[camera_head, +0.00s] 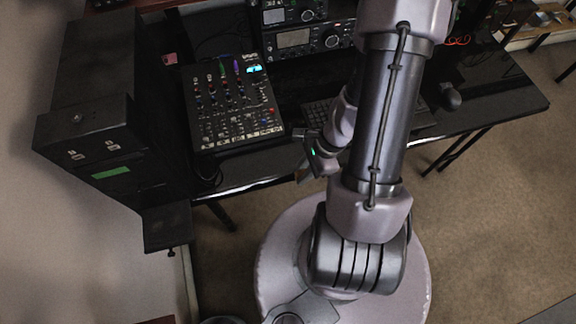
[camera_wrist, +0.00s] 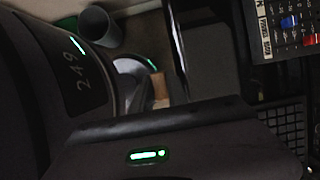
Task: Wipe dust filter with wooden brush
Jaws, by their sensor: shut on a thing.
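My gripper (camera_head: 312,158), with its green light, is small in the head view, just in front of the desk's front edge and right of the mixer. In the wrist view its dark body with a lit green bar fills the lower part. A small tan, wood-coloured piece (camera_wrist: 160,90) shows just beyond that body, and my gripper is shut on it. It looks like part of the wooden brush; its bristles are hidden. I cannot make out the dust filter in either view.
An audio mixer (camera_head: 232,103) with coloured knobs lies on the black desk (camera_head: 252,166). Radio units (camera_head: 303,40) stand behind it. A keyboard (camera_wrist: 288,125) shows in the wrist view. A dark cabinet (camera_head: 92,135) with a green label stands left. Carpet lies open at lower right.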

